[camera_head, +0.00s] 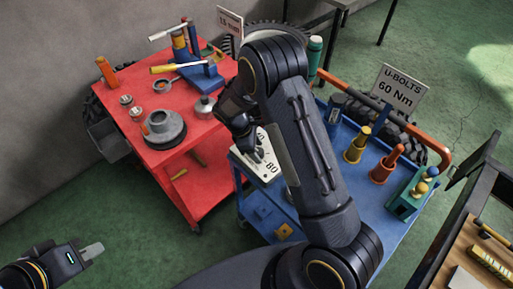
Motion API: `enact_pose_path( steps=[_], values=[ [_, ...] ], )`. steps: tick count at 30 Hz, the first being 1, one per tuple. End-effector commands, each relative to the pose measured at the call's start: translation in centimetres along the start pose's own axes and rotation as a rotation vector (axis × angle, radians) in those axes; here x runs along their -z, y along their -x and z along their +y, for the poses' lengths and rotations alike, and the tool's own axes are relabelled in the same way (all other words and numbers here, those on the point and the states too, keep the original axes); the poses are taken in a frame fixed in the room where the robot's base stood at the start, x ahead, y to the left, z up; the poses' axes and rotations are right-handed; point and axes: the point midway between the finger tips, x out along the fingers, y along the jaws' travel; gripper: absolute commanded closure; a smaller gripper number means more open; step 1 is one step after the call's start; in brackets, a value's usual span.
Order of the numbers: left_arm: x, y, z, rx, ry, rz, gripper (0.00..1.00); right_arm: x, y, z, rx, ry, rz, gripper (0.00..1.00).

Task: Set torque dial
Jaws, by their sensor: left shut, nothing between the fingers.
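The torque dial is a white plate (267,172) with dark numbers, "80" readable at its lower right, on the left end of the blue cart. A grey knob or pointer (258,156) shows at its middle; its exact setting is unclear. My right gripper (250,147) reaches down over the dial from above, its fingers at or very near the knob. Its fingertips are partly hidden, so contact and jaw opening are unclear. My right arm covers part of the dial. A sign (402,88) reads "U-BOLTS 60 Nm". My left gripper (97,250) is shut and empty at the lower left, far from the dial.
The blue cart (375,215) carries a yellow funnel-like piece (356,146), a red one (385,165) and a green holder (411,196). A red cart (180,165) with tools and a grey hub stands left. A wooden-topped bench (455,250) is at lower right. Green floor is free at lower left.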

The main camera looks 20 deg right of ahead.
Motion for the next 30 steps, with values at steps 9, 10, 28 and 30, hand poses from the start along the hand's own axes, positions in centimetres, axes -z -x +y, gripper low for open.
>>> enact_pose_path(
  steps=[9, 10, 28, 30],
  values=[
    [0.0, 0.0, 0.0, 0.0, 0.0, 0.0, 1.0, 0.0, 0.0, 0.0, 0.0, 0.0, 0.0, 0.82],
    [0.0, 0.0, 0.0, 0.0, 0.0, 0.0, 1.0, 0.0, 0.0, 0.0, 0.0, 0.0, 0.0, 0.86],
    [-0.7, -1.4, -0.6, 0.0, 0.0, 0.0, 1.0, 0.1, -0.2, 0.2, 0.088, -0.211, 0.001, 0.86],
    [-0.9, -1.7, -0.8, 0.0, 0.0, 0.0, 1.0, 0.1, -0.2, 0.2, 0.112, -0.269, 0.001, 0.86]
  ],
)
